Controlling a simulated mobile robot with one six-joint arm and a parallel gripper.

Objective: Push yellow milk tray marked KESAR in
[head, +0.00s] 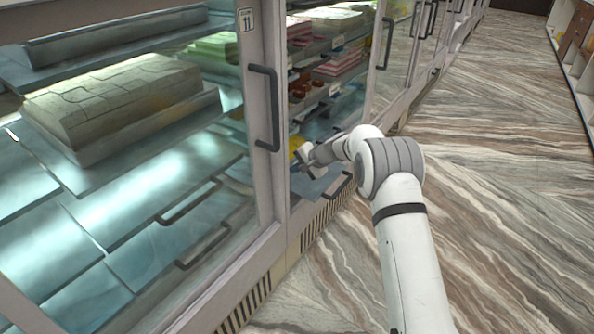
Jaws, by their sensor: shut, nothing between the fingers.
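A small yellow patch (296,145) shows low inside the display case, just behind my gripper. It may be the yellow milk tray, but most of it is hidden by my gripper and the door frame, and no KESAR mark can be read. My gripper (304,157) is shut and empty. It reaches into the lower part of the case bay, right beside the yellow patch; I cannot tell whether they touch.
A door frame with a dark handle (264,108) stands left of my gripper. Shelves above hold stacked pink and green sweets (338,64). A tray of pale slabs (115,100) sits behind glass at left. The marble-patterned floor (500,180) is clear at right.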

